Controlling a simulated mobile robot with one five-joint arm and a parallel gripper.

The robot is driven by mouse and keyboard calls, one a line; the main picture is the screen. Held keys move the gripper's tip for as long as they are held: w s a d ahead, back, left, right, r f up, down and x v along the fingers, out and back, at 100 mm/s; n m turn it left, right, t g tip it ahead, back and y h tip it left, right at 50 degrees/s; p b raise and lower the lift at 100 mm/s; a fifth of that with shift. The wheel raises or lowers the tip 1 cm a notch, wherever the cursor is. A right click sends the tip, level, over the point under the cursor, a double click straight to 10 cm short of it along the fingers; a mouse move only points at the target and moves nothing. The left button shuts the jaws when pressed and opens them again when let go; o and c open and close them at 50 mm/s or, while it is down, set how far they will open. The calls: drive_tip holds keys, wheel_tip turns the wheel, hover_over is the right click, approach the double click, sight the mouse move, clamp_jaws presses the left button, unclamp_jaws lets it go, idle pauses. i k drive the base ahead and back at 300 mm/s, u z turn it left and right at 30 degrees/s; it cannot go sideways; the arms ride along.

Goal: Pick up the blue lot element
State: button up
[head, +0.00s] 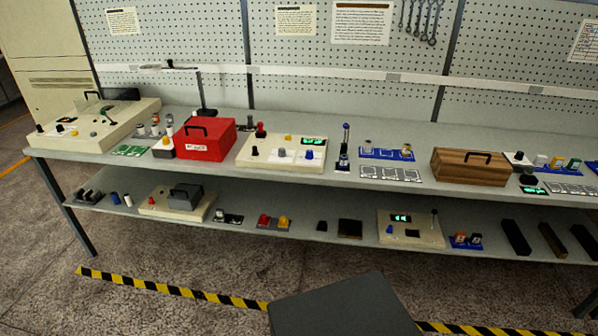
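Several small blue things are in the head view, and I cannot tell which is the blue lot element. A blue tray (370,153) with small cylinders stands on the upper shelf, right of centre. A small blue cylinder (115,198) stands on the lower shelf at the left, beside a white one. Blue-based pieces (460,241) stand on the lower shelf at the right. My gripper is not in view.
A two-level workbench (225,180) runs across the view. A red box (205,140), a wooden box (468,168) and cream control panels (268,155) crowd the upper shelf. Black-and-yellow tape (170,289) lies on the floor in front. The floor at the left front is clear.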

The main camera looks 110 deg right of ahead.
sight(343, 159)
drive_tip(key=u, duration=0.05)
drive_tip(key=i, duration=1)
drive_tip(key=z, duration=3.85)
drive_tip(key=i, duration=1.05)
